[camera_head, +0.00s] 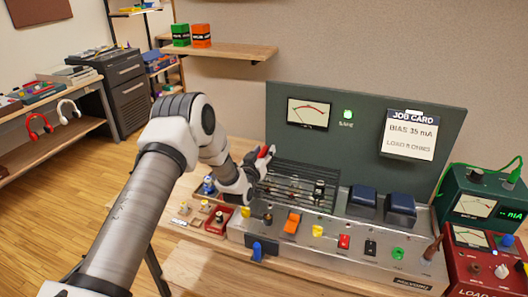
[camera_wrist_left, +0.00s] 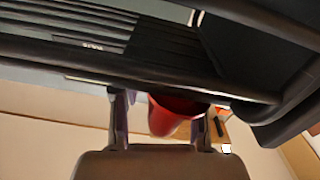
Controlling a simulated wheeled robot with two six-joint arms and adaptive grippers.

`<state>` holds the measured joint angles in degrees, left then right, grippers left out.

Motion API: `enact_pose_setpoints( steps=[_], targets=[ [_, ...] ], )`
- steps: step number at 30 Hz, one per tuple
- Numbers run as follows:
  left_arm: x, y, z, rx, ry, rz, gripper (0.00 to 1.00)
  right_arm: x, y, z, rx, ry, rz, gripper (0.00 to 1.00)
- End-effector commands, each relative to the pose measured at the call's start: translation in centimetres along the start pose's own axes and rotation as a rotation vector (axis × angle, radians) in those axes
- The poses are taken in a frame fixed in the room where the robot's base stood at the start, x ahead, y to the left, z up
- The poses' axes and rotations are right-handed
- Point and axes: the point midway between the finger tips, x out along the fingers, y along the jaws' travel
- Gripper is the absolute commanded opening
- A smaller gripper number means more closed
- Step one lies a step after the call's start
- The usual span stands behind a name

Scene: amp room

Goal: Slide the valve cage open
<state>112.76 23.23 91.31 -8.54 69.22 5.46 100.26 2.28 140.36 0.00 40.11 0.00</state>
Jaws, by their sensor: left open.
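The valve cage (camera_head: 308,170) is a dark slatted cover on top of the grey amplifier chassis (camera_head: 330,243). Small valves (camera_head: 319,188) show at its front, between or below the bars. My left gripper (camera_head: 258,163) is at the cage's left end, partly hidden by my own wrist. A red part (camera_head: 264,152) shows beside it. In the left wrist view the two fingers (camera_wrist_left: 161,122) are apart, with a red rounded knob (camera_wrist_left: 172,117) between or just beyond them. Dark cage bars (camera_wrist_left: 150,70) cross close above. I cannot tell whether the fingers touch the knob. My right gripper is out of view.
A green panel (camera_head: 360,105) with a meter, green lamp and job card (camera_head: 409,134) stands behind the chassis. Two blue-topped blocks (camera_head: 362,197) sit right of the cage. A red tray (camera_head: 217,219) lies left of the chassis. Meter boxes (camera_head: 478,207) stand at the right.

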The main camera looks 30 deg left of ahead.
Motion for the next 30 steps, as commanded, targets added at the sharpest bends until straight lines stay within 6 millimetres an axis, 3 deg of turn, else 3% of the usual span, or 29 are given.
enact_pose_setpoints(
  steps=[2, 6, 14, 20, 26, 30],
  targets=[
    [0.0, 0.0, 0.0, 0.0, 0.0, 0.0, 0.43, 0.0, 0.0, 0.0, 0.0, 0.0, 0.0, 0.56],
    [0.0, 0.0, 0.0, 0.0, 0.0, 0.0, 0.0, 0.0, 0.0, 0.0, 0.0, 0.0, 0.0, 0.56],
    [0.0, 0.1, 0.1, 0.0, 0.0, 0.0, 0.0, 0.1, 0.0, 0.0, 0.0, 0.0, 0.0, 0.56],
    [0.0, 1.7, 0.5, 0.001, 0.0, 0.004, 0.0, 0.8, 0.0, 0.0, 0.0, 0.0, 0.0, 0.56],
    [-0.1, 6.0, 1.6, 0.003, 0.0, 0.007, 0.0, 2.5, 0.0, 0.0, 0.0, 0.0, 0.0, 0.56],
    [-0.1, 10.2, 2.5, 0.004, 0.001, 0.009, 0.0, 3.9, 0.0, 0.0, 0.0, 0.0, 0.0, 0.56]
  ],
)
